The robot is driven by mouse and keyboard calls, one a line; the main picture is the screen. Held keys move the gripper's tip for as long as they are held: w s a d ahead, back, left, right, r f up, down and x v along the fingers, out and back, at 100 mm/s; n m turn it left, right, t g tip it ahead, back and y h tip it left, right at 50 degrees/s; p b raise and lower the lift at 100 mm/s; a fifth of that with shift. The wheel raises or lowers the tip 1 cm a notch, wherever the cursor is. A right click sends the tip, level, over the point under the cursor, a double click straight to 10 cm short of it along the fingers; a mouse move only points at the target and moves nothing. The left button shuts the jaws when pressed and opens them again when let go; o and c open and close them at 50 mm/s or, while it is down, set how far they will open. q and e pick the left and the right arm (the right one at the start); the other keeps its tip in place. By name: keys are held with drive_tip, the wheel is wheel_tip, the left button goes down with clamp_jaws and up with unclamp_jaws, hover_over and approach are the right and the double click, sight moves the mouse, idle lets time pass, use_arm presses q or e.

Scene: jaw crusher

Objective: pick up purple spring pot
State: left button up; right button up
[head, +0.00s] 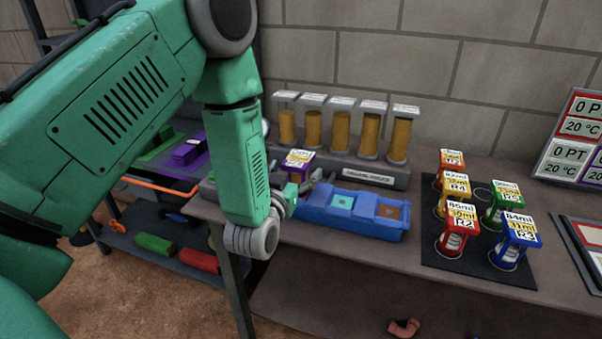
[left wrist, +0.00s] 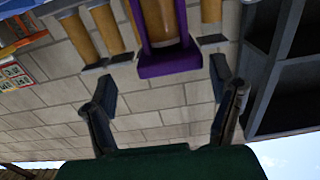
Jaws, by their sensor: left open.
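The left wrist view also shows the open, empty fingers (left wrist: 164,95). The pot's lower part is hidden in the head view. My right gripper is not in view.
A grey rack of amber cylinders (head: 340,127) stands behind the blue tray. Red, yellow, green and blue pots stand on a black mat (head: 470,262) at the right. A shelf (head: 165,250) with coloured blocks is at the left. The table between tray and mat is clear.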

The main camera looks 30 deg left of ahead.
sight(306, 153)
use_arm(q)
drive_tip(key=shift+w+d, duration=0.1)
drive_tip(key=shift+w, duration=0.25)
drive_tip(key=w+a, duration=0.3)
drive_tip(key=w, duration=0.1)
drive_tip(key=shift+f, duration=0.4)
drive_tip(key=shift+w+a, duration=0.15)
drive_tip(key=shift+a, duration=0.15)
drive_tip(key=shift+d, duration=0.15)
drive_tip(key=shift+d+r, duration=0.15)
drive_tip(key=shift+d, duration=0.5)
drive_tip(key=c, duration=1.3)
drive_tip(key=shift+d+r, duration=0.1)
drive_tip(key=shift+d, duration=0.1)
drive_tip(key=shift+c, duration=0.8)
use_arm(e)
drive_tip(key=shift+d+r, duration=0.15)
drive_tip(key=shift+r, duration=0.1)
